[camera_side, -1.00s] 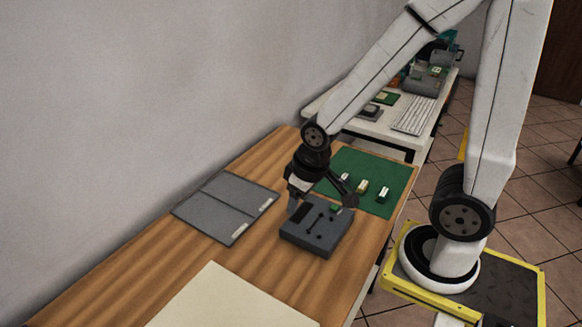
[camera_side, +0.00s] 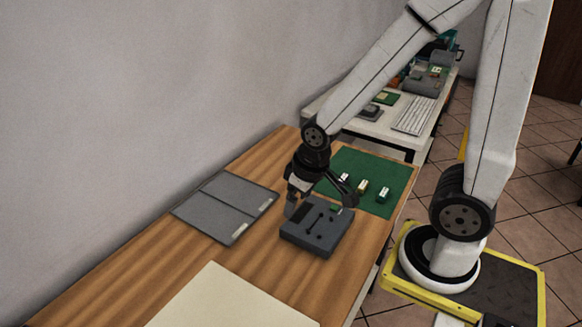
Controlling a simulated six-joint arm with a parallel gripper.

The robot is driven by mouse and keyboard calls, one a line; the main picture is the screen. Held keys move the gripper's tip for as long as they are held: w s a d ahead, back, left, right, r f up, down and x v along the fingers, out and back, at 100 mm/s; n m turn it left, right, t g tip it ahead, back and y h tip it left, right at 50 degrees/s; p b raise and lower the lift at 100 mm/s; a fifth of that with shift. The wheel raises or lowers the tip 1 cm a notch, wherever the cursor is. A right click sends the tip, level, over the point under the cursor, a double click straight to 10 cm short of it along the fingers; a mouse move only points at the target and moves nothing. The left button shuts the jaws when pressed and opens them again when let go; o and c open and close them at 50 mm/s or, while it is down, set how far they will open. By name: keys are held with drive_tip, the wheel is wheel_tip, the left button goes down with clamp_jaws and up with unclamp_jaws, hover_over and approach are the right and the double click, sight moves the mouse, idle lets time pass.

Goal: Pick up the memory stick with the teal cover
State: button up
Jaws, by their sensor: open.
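Three small memory sticks with white ends lie on the green mat (camera_side: 398,175): a left one (camera_side: 344,178), a middle one with a yellowish-green part (camera_side: 362,187) and a right one with a dark green or teal part (camera_side: 383,195). They are too small to be sure which cover is teal. A small green piece (camera_side: 335,208) sits on top of the dark grey box (camera_side: 316,239), at its far side. My gripper (camera_side: 321,205) is open, its fingers spread above the far side of that box, with nothing seen between them.
A grey two-panel folder or tray (camera_side: 218,205) lies left of the box. A cream sheet (camera_side: 232,300) lies at the front. Bare wood separates them. A white table with a keyboard (camera_side: 413,116) and electronics stands behind.

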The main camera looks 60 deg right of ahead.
drive_tip(key=n+g+h, duration=0.8)
drive_tip(key=n+h, duration=0.5)
drive_tip(key=n, duration=0.1)
hover_over(383, 195)
drive_tip(key=w+a, duration=0.2)
drive_tip(key=a, duration=0.2)
wheel_tip(383, 195, down, 12)
drive_tip(key=shift+w+d, duration=0.15)
drive_tip(key=shift+d, duration=0.05)
drive_tip(key=shift+f, duration=3)
drive_tip(key=shift+f+y, duration=0.15)
drive_tip(key=shift+y, duration=0.15)
